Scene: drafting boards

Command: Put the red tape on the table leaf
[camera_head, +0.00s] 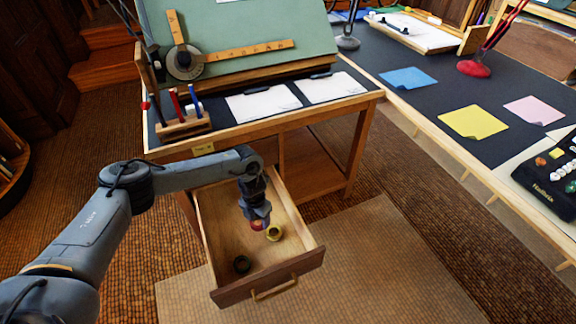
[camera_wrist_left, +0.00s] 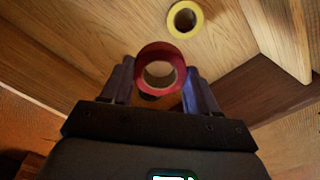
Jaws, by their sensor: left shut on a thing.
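The red tape (camera_head: 257,225) is a small ring, held between the fingers of my left gripper (camera_head: 256,216). In the left wrist view the red tape (camera_wrist_left: 160,50) sits between the two fingertips (camera_wrist_left: 158,84), its hole facing the camera. My left gripper reaches down into the open wooden drawer (camera_head: 226,221) of the drafting table. The table's dark flat top (camera_head: 222,117), which may be the table leaf, lies behind and above the drawer. My right gripper is not in view.
A yellow tape (camera_head: 273,233) and a dark tape (camera_head: 242,265) lie in the drawer. White sheets (camera_head: 264,103) and a wooden holder with pens (camera_head: 184,127) occupy the dark top. A tilted green board (camera_head: 240,25) rises behind. A long dark desk (camera_head: 440,95) stands right.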

